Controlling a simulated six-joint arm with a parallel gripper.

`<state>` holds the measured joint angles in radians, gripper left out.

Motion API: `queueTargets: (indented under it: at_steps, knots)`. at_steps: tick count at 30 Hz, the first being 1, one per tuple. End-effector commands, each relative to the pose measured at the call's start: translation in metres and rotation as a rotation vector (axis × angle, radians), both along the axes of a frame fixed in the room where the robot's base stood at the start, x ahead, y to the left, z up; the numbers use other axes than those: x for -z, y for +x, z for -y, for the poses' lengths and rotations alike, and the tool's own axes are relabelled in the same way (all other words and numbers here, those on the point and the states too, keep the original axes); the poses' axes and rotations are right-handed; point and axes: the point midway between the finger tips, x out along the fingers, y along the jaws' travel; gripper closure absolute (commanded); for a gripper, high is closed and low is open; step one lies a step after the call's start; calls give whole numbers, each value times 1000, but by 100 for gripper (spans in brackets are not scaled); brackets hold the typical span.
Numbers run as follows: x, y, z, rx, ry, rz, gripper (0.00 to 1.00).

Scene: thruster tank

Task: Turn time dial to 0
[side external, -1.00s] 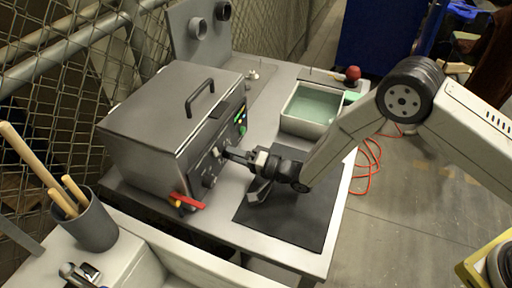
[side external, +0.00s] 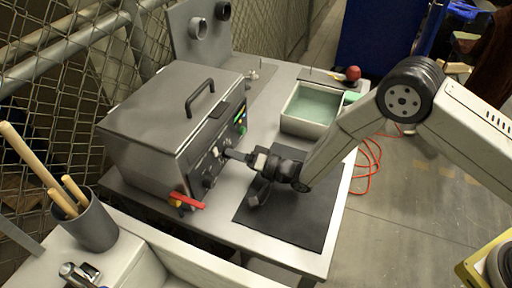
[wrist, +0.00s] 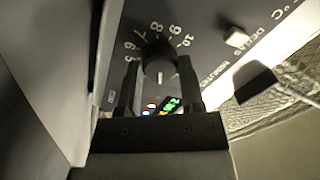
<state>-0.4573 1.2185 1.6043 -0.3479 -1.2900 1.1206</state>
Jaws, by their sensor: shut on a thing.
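The time dial (wrist: 159,66) is a black round knob with a short white line, seen in the wrist view. Numbers from about 5 to 10 show around its upper side, with the word MINUTES at its right. The white line lies on the lower part of the knob, roughly upright in the picture. My gripper (wrist: 160,72) is shut on the dial, one finger on each side. In the side external view my gripper (side external: 228,153) reaches the front panel of the grey tank (side external: 150,150) and hides most of the dial.
A red-handled valve (side external: 187,201) is low on the tank. A dark mat (side external: 290,215) lies below my gripper; a water basin (side external: 308,110) stands behind.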

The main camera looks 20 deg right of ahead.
Motion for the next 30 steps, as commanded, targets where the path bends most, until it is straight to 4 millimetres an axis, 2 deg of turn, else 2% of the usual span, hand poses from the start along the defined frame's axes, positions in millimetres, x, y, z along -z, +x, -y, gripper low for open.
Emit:
queueTargets:
  at_steps: [1,2,3,5,20,30]
  knots:
    - [0,0,0,0,1,-1,100]
    - [0,0,0,0,1,-1,48]
    - [0,0,0,0,1,-1,36]
    - [0,0,0,0,1,-1,16]
    - [0,-3,3,0,1,-2,16]
    - [1,-23,24,2,0,-4,16]
